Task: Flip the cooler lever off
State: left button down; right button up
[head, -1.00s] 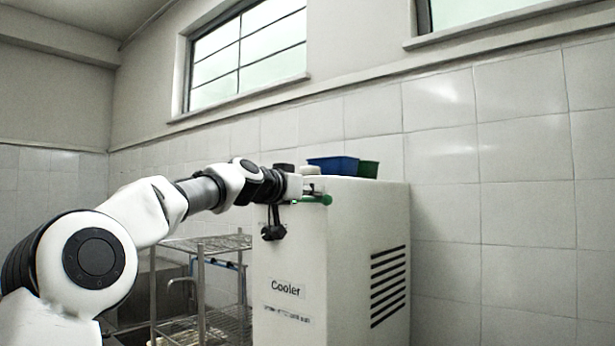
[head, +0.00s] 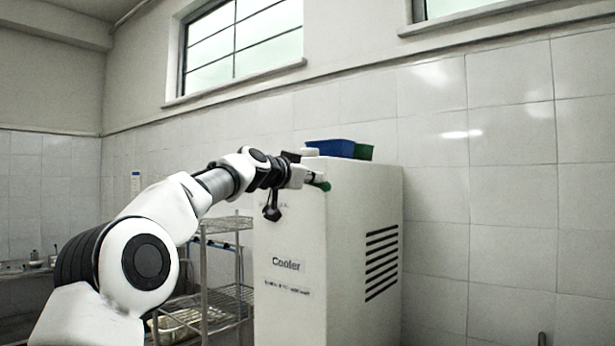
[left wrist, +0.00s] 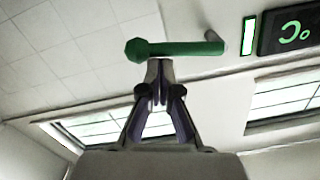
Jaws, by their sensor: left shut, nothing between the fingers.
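The cooler (head: 289,229) is a tall pale box with a "Cooler" label on its front and dark vent slots on its right side. Its green lever (head: 325,185) shows near the top of the front, partly hidden by my left gripper (head: 313,177). In the left wrist view the lever (left wrist: 185,48) lies nearly level, with a knob at its left end. My left gripper (left wrist: 160,66) is shut and empty there, its tips just below the lever near the knob; whether they touch cannot be told. My right gripper is not in view.
A dark display panel (left wrist: 288,30) with a lit green bar is beside the lever. Tiled wall is behind.

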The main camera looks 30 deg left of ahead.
pick_arm(q)
notch_tip(320, 180, down, 2)
jog(key=m+b, duration=0.2)
jog(key=shift+s+f+m+b, duration=0.1)
jog(key=shift+m+b, duration=0.2)
jog(key=a+f+m+b, duration=0.4)
jog(key=m, duration=0.6)
jog(key=shift+w+a+f+m+t+y+b, duration=0.15)
jog(key=shift+w+f+m+t+y+b, duration=0.15)
jog(key=shift+w+b, duration=0.15)
jog(key=shift+a, duration=0.1)
